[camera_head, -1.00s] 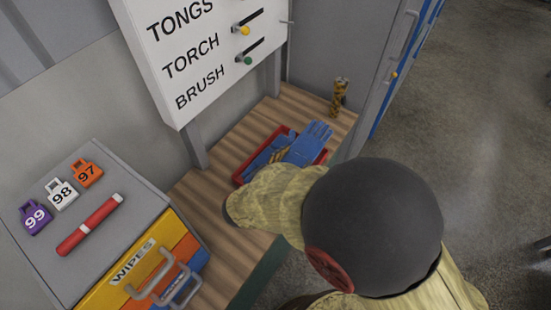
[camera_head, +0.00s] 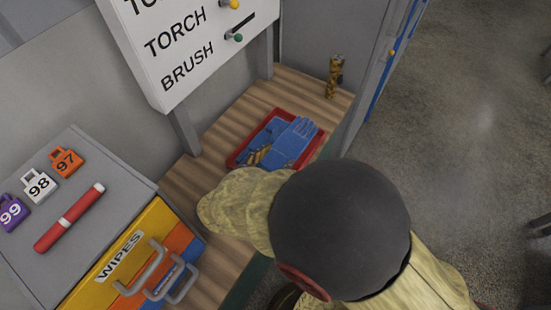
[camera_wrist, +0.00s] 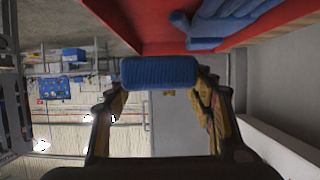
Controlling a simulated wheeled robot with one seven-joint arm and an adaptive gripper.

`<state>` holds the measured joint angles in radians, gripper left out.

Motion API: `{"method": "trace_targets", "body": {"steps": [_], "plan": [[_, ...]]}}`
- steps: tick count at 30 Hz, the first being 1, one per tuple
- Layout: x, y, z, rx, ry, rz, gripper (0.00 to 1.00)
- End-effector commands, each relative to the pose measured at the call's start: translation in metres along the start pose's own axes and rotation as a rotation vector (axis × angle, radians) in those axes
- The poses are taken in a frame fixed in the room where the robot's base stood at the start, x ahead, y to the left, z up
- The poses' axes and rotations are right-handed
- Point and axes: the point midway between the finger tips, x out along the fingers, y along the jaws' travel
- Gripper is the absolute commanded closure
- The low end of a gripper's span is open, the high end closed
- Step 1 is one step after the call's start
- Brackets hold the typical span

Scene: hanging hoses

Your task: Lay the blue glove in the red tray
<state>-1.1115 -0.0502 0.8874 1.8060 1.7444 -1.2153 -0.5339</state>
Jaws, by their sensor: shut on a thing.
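The red tray (camera_head: 233,161) stands on the wooden bench in the head view, and its red side shows at the top of the wrist view (camera_wrist: 150,30). A blue glove (camera_head: 297,134) with spread fingers shows over the tray's right part. More blue (camera_head: 272,131) shows to its left; I cannot tell whether it is a second glove. In the wrist view, blue glove fingers (camera_wrist: 225,22) show against the tray. My gripper (camera_wrist: 160,80), with yellow-black fingers, is shut on a ribbed blue piece, apparently a glove cuff. In the head view my gripper (camera_head: 259,154) is at the tray, partly hidden by my arm.
A yellow-black striped object (camera_head: 335,77) stands at the bench's back right. A label board (camera_head: 190,45) rises behind. A grey-topped cabinet (camera_head: 95,195) with padlocks and a red marker is at left. A grey door (camera_head: 372,70) borders the bench's right end.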

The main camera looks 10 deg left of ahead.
Motion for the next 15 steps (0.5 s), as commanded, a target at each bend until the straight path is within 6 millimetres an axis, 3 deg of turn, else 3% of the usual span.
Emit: {"method": "trace_targets", "body": {"steps": [15], "plan": [[0.016,0.0,0.038,-0.003,0.001,0.0,0.71]]}}
